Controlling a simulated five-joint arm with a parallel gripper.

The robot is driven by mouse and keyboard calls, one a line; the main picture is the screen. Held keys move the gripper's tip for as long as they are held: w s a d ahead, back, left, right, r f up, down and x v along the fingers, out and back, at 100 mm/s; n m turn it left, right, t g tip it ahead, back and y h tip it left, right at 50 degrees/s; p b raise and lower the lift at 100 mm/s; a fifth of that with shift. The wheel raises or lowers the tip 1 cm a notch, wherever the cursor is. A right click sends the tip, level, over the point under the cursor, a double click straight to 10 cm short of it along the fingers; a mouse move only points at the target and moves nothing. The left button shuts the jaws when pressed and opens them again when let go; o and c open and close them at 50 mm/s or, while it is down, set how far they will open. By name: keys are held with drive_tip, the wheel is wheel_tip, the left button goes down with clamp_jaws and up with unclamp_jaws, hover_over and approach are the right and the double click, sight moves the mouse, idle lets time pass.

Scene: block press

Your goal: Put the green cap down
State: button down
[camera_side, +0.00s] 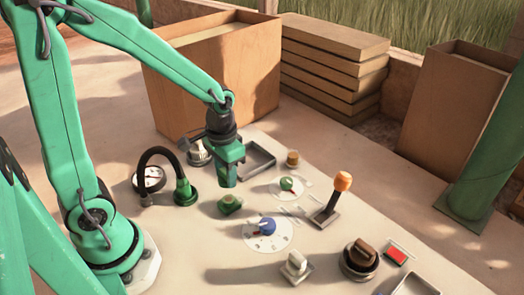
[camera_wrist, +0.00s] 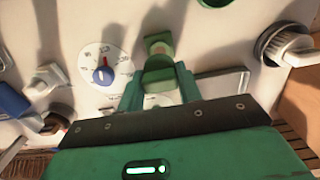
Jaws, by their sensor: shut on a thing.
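My gripper (camera_side: 228,172) is above the panel and points down. In the wrist view its two green fingers (camera_wrist: 158,88) are shut on the green cap (camera_wrist: 158,72), which is a small block between the fingertips. In the side view the cap is hard to tell from the green fingers. A green fitting (camera_side: 230,203) with a raised middle stands on the panel just below my gripper. It also shows just beyond the cap in the wrist view (camera_wrist: 158,44), with a tan part visible. The cap looks apart from the panel in the side view.
A blue-knob dial (camera_side: 267,228), a green-knob dial (camera_side: 286,185), an orange-topped lever (camera_side: 342,182) and a grey tray (camera_side: 257,158) stand to the right. A black hose (camera_side: 155,152) arches to the left. A large wooden box (camera_side: 215,75) stands behind.

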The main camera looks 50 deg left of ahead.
drive_tip(key=shift+w, duration=0.1)
drive_tip(key=w+r, duration=0.3)
drive_tip(key=w, duration=0.8)
drive_tip(key=shift+r, duration=0.25)
drive_tip(key=shift+w, duration=0.1)
drive_tip(key=w+a+f, duration=0.1)
drive_tip(key=a+f, duration=0.1)
drive_tip(key=a, duration=0.1)
drive_tip(key=w+a+f, duration=0.1)
drive_tip(key=a+f, duration=0.1)
drive_tip(key=a, duration=0.2)
drive_tip(key=w+a+f, duration=0.1)
drive_tip(key=a+f, duration=0.2)
drive_tip(key=a, duration=0.1)
drive_tip(key=shift+w, duration=0.15)
drive_tip(key=shift+f, duration=2)
drive_tip(key=shift+f, duration=0.5)
drive_tip(key=c, duration=1)
unclamp_jaws()
drive_tip(key=shift+o, duration=0.2)
drive_tip(key=shift+r, duration=0.1)
